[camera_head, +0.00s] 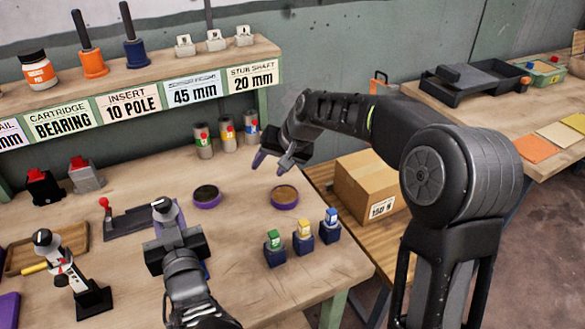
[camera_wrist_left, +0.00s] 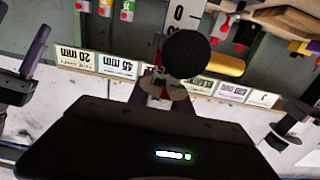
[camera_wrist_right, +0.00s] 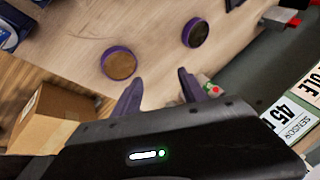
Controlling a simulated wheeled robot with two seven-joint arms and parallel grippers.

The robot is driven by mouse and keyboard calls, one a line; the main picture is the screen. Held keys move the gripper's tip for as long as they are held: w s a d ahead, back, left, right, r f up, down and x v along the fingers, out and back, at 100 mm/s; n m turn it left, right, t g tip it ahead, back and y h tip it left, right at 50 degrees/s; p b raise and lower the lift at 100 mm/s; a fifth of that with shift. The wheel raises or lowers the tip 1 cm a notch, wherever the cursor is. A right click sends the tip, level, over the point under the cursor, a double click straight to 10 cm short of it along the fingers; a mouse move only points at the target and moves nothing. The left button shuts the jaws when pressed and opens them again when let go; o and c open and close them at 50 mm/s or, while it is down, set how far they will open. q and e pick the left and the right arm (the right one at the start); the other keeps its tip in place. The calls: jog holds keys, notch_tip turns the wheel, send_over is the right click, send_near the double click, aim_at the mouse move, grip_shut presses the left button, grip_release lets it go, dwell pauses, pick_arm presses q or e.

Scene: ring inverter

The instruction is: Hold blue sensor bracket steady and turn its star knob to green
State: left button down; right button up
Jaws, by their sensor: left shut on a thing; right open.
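My left gripper (camera_head: 170,232) is low over the front middle of the bench and shut on what appears to be the blue sensor bracket. A black rounded knob (camera_head: 163,204) on a grey collar rises beside the jaws; this black knob (camera_wrist_left: 187,53) fills the middle of the left wrist view. The bracket body is mostly hidden by my gripper; only a small blue patch (camera_head: 205,270) shows. The knob's star shape and any green mark cannot be made out. My right gripper (camera_head: 272,162) is open and empty above the bench, apart from the knob, and its fingers (camera_wrist_right: 158,88) point over bare wood.
Two purple-rimmed discs (camera_head: 206,196) (camera_head: 285,197) lie beneath and near my right gripper. Three dark blue blocks with coloured tops (camera_head: 303,240) stand at front right. A black stand with another knob (camera_head: 90,303) is at left. Small canisters (camera_head: 227,137) stand behind.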

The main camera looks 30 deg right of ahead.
jog(key=d+f+m+h, duration=0.1)
jog(key=d+f+m, duration=0.1)
jog(key=d, duration=0.4)
jog(key=shift+f, duration=0.65)
jog(key=a+r+n+t+y, duration=0.1)
jog(key=a+r+n+y, duration=0.15)
jog(key=a+r, duration=0.75)
jog(key=a+r+n+y, duration=0.1)
jog(key=a+r+n, duration=0.4)
jog(key=a, duration=0.9)
jog(key=s+a+r+n+g, duration=0.2)
jog(key=s+a+r+n, duration=0.5)
jog(key=s+r, duration=0.3)
jog(key=s+d+n+g, duration=0.1)
jog(key=s+d+f+n+g+h, duration=0.1)
jog(key=s+d+n, duration=0.1)
jog(key=shift+s+d+f+h, duration=0.1)
jog(key=shift+s+d+h, duration=0.1)
jog(key=shift+s+h, duration=0.05)
